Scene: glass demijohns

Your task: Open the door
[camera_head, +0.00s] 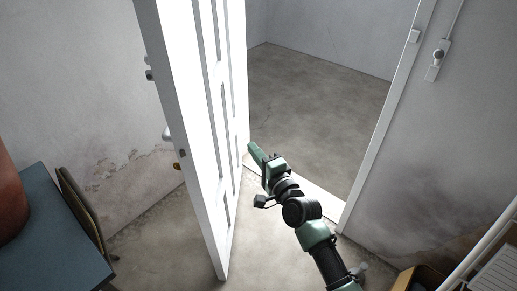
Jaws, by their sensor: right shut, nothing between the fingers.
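A white panelled door (190,110) stands ajar, swung away from the frame toward the near side, with its edge facing me. A handle (167,133) shows on the door's left side, and a latch plate sits on its edge. My right gripper (254,151) is shut and empty, to the right of the door, by its panelled face near the doorway. I cannot tell whether it touches the door. My left gripper is not in view.
The doorway opens onto a bare concrete floor (310,110). The white door frame (385,125) stands at right. A blue table (50,235) with a brown rounded object (10,198) and a chair (85,210) are at lower left. A white rack (490,262) is at lower right.

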